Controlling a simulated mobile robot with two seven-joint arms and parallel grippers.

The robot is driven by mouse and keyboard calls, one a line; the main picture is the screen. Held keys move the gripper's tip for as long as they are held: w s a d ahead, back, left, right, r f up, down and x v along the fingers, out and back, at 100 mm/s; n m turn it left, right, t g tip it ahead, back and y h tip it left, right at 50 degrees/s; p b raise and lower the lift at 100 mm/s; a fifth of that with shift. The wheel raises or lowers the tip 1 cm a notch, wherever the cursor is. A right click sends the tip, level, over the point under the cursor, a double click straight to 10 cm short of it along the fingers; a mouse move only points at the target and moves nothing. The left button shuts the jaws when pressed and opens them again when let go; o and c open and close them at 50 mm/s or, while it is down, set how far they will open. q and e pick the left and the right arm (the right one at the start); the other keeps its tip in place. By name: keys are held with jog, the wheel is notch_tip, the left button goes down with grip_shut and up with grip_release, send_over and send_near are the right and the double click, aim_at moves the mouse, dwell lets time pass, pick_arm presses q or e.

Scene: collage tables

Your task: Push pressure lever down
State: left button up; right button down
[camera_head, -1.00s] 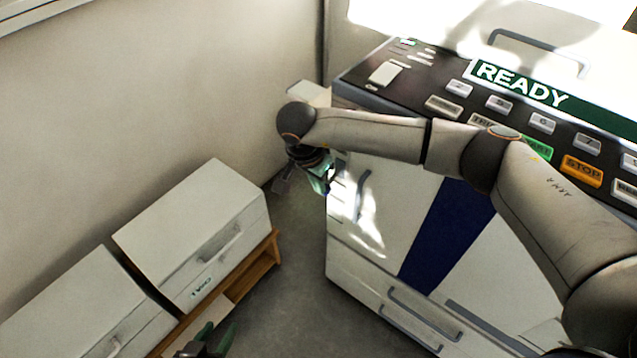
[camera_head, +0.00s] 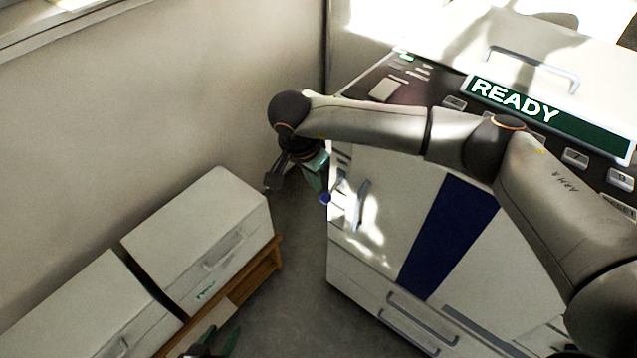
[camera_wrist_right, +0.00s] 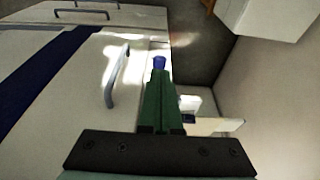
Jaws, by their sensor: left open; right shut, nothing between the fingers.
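A small blue knob (camera_head: 325,198), which looks like the end of the pressure lever, shows at the left edge of the white machine (camera_head: 385,185). It also shows in the right wrist view (camera_wrist_right: 159,62), just beyond my fingertips. The rest of the lever is hidden. My right gripper (camera_head: 318,185) is shut and empty, its green fingers pointing down at the knob. In the right wrist view the closed fingers (camera_wrist_right: 160,85) line up with the knob; I cannot tell whether they touch it. My left gripper (camera_head: 215,343) is open at the bottom edge, partly cut off.
A grey door handle (camera_wrist_right: 115,75) stands out beside my right fingers. White cabinets (camera_head: 195,235) on a wooden base stand at the left along the wall. Clear floor (camera_head: 295,290) lies between them and the machine. The machine's top has a READY panel (camera_head: 515,98) and buttons.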

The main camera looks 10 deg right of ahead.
pick_arm(q)
jog(key=shift+w+d, duration=0.15)
jog(key=shift+w, duration=0.15)
pick_arm(e)
jog(key=s+a+r, duration=0.4)
jog(key=a+r, duration=0.1)
jog(key=shift+a+r, duration=0.2)
jog(key=shift+r, duration=0.15)
pick_arm(q)
jog(key=shift+s, duration=0.2)
pick_arm(e)
jog(key=shift+s, duration=0.1)
